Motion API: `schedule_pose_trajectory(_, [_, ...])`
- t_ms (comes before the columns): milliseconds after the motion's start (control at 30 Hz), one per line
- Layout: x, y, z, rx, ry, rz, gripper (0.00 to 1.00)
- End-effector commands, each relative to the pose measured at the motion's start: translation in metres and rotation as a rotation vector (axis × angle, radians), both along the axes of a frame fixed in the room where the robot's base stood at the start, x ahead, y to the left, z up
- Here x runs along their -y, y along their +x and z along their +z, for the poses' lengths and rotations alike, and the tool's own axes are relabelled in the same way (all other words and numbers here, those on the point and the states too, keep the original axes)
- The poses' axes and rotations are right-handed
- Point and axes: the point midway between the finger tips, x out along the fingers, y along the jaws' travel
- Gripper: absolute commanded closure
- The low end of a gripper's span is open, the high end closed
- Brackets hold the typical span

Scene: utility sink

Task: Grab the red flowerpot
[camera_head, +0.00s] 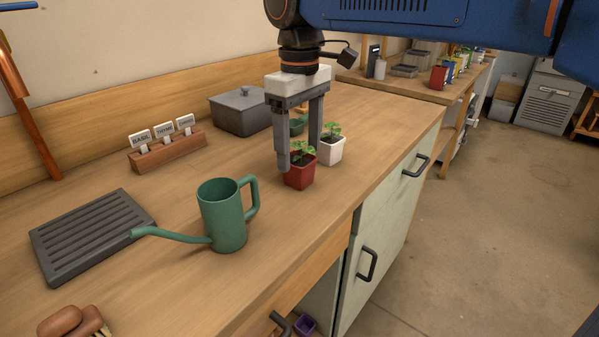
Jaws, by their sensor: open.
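The red flowerpot (299,177) stands upright on the wooden counter with a small green plant in it. My gripper (298,160) points down over it with its two fingers spread apart. The near finger hangs in front of the pot's left side and hides part of it. The other finger comes down behind, near the plant leaves. I cannot tell whether either finger touches the pot. A white flowerpot (330,152) with a plant stands just behind and to the right, very near the red one. A green pot (297,127) shows partly behind the fingers.
A green watering can (223,216) stands on the counter (180,277) in front. A grey lidded box (241,111), a wooden label holder (168,151) and a slatted dark tray (90,234) lie to the left. Another red pot (438,77) stands on the far bench. The counter's right edge is close.

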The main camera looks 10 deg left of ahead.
Motion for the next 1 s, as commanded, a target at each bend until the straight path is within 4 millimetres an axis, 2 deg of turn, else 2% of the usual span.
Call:
schedule_pose_trajectory(100, [0.0, -0.001, -0.017, -0.002, -0.001, 0.0, 0.32])
schedule_pose_trajectory(233, [0.0, -0.001, -0.029, 0.0, -0.001, 0.0, 0.32])
schedule_pose_trajectory(533, [0.0, -0.001, -0.033, 0.0, 0.0, 0.0, 0.32])
schedule_pose_trajectory(700, [0.0, -0.001, -0.032, 0.0, 0.0, 0.0, 0.73])
schedule_pose_trajectory(733, [0.0, -0.001, -0.032, 0.0, 0.0, 0.0, 0.78])
schedule_pose_trajectory(1000, [0.0, -0.001, -0.031, 0.0, 0.0, 0.0, 0.78])
